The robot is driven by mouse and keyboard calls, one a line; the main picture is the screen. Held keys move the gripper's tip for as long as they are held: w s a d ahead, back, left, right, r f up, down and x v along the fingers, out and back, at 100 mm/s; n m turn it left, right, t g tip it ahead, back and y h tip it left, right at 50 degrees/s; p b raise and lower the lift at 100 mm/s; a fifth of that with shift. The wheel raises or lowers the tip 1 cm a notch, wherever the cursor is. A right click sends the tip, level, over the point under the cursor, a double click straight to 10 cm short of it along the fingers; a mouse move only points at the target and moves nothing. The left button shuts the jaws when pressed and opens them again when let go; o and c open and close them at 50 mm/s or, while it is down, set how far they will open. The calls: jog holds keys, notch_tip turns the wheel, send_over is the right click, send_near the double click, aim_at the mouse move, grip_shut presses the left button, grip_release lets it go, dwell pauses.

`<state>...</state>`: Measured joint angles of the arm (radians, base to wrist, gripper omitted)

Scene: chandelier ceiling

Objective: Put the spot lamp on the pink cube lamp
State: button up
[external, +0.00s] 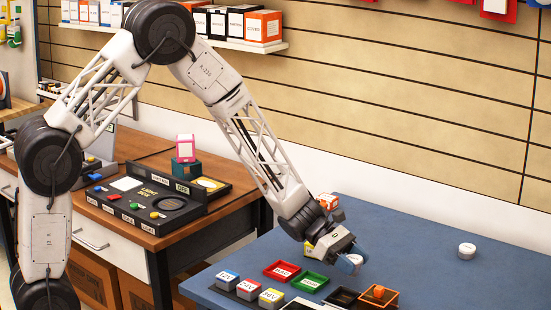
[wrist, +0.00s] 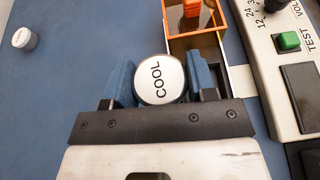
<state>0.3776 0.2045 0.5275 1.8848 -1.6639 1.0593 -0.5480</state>
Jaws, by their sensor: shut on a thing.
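My gripper (external: 354,258) is low over the blue table, its blue fingers on either side of a round white-topped lamp marked COOL (wrist: 159,78). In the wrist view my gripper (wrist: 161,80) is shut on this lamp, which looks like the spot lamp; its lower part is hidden. I cannot tell whether it touches the table. A similar round white lamp (external: 467,250) stands alone to the right on the blue table, and it also shows in the wrist view (wrist: 24,38). The pink cube lamp (external: 185,147) sits on a dark teal block on the wooden desk at left, away from my gripper.
A black light box (external: 150,205) with buttons lies in front of the pink cube lamp. Red (external: 282,271) and green (external: 310,282) trays, labelled blocks and an orange tray (external: 379,293) crowd the blue table's front. A small orange-and-white block (external: 328,201) stands behind my wrist. The table's right side is mostly clear.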

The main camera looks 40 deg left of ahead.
aim_at(185, 137)
jog(key=w+a+r+n+t, duration=0.1)
jog(key=w+a, duration=0.2)
jog(key=a, duration=0.3)
jog(key=w+a+r+n+t, duration=0.1)
jog(key=w+a+n+t, duration=0.1)
jog(key=w+a, duration=0.2)
jog(key=w+a+r+n+t, duration=0.1)
jog(key=w+a+r+t, duration=0.1)
jog(key=a, duration=0.6)
jog(key=shift+w+y, duration=0.4)
jog(key=shift+w, duration=0.35)
jog(key=w+a+r+n+t+y, duration=0.2)
jog(key=a+r+n, duration=0.1)
jog(key=a, duration=0.9)
jog(key=w+a+r+n+t+y, duration=0.1)
jog(key=a+r+n+t+y, duration=0.15)
jog(key=a, duration=1.05)
jog(key=w+a+r+n+t+y, duration=0.2)
jog(key=a+n+t, duration=0.1)
jog(key=a, duration=0.9)
jog(key=s+a+r+n+y, duration=0.2)
jog(key=s+a, duration=0.1)
jog(key=a, duration=0.7)
jog(key=s+a+r+n+t+y, duration=0.1)
jog(key=s+a+r+n+y, duration=0.1)
jog(key=a, duration=0.8)
jog(key=shift+s+r, duration=0.3)
jog(key=shift+s, duration=0.25)
